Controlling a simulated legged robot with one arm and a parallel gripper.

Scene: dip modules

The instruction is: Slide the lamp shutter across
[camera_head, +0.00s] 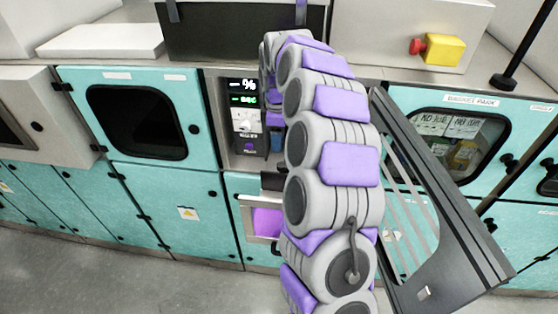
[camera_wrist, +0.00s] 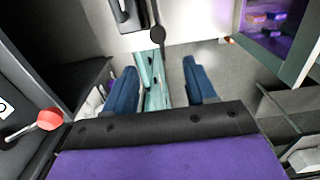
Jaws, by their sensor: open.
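I cannot pick out the lamp shutter for certain in either view. In the wrist view, my gripper (camera_wrist: 159,68) has its two blue fingers spread apart, with nothing visible between them. A black bar-like handle (camera_wrist: 125,14) on a pale surface and a dark round knob (camera_wrist: 157,34) lie beyond the fingertips. In the head view, my grey and purple arm bends over in front of the equipment recess, and its end is mostly hidden. The recess holds a panel (camera_head: 245,118) with a lit display and a white dial, beside the arm.
In the wrist view, a red ball knob (camera_wrist: 49,119) is at left and a purple-lit compartment (camera_wrist: 272,18) at upper right. In the head view, a dark slatted frame (camera_head: 445,215) stands right of my arm. Teal cabinets (camera_head: 165,205) line the wall; an open drawer (camera_head: 262,222) is below the recess.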

